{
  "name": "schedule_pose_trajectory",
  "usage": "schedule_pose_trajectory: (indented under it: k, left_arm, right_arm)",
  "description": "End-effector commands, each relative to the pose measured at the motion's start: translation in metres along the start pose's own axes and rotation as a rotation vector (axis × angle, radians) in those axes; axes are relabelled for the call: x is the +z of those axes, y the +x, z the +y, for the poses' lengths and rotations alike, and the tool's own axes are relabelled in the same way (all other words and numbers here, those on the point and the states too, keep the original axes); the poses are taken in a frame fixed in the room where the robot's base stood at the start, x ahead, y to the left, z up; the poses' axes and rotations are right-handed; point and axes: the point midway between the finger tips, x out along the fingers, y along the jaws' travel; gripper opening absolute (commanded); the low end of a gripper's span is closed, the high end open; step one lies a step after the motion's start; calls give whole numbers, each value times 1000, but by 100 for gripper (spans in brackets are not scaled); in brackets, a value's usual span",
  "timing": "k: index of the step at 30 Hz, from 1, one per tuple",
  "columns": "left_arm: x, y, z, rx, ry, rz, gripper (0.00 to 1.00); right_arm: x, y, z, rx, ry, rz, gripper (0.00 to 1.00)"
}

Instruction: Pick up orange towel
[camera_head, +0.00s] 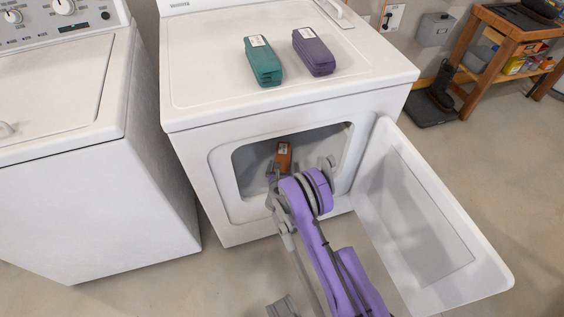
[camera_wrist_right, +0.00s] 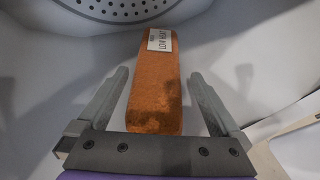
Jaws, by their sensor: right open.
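The orange towel (camera_head: 284,157) is a folded block with a white label, lying inside the open dryer (camera_head: 216,178). In the right wrist view the orange towel (camera_wrist_right: 155,90) runs lengthwise away from me, its near end between the fingers. My right gripper (camera_wrist_right: 158,92) is open, with one grey finger on each side of the towel and a visible gap to each. In the head view my right gripper (camera_head: 300,165) is in the dryer opening, partly hidden by my purple arm.
The open dryer door (camera_head: 440,225) juts out to the right of my arm. A teal towel (camera_head: 263,62) and a purple towel (camera_head: 314,53) lie on the dryer top. A washer (camera_head: 110,190) stands to the left. The perforated drum back (camera_wrist_right: 110,8) lies beyond the towel.

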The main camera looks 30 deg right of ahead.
Motion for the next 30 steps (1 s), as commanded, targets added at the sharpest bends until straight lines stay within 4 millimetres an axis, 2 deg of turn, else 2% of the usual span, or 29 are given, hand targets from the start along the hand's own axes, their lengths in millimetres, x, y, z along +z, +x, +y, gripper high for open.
schedule_pose_trajectory:
  k: [3,7,16,30]
  left_arm:
    - [1,4,0,0,0,-2,0]
    - [2,6,0,0,0,-2,0]
    - [2,6,0,0,0,-2,0]
    - [2,6,0,0,0,-2,0]
  right_arm:
    - [-2,20,3,-1,1,1,100]
    - [-1,35,2,-1,1,0,100]
    - [0,38,3,0,1,0,98]
    - [0,38,3,0,1,0,14]
